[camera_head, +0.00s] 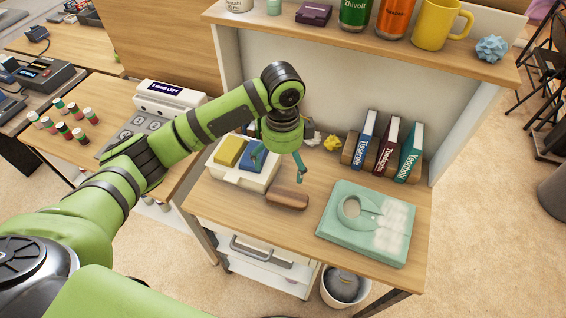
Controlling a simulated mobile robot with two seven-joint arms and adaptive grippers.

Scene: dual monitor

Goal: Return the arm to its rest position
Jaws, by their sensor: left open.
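My left arm, green with dark joints, comes in from the left and reaches over the wooden desk (408,268). Its gripper (279,168) points down with teal fingers spread apart and nothing between them. It hangs over the desk near a white tray (225,173) that holds a yellow block (229,151) and a blue block (250,157). From this angle one finger overlaps the blue block, and I cannot tell whether they touch. A brown oblong block (287,199) lies on the desk just below the gripper. My right gripper is not in view.
Three books (387,145) stand at the desk's back. A teal device (368,222) lies at right. The raised shelf (330,37) holds cans and a yellow mug (436,24). A side table at left bears a white machine (168,99). A bin (343,287) stands below.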

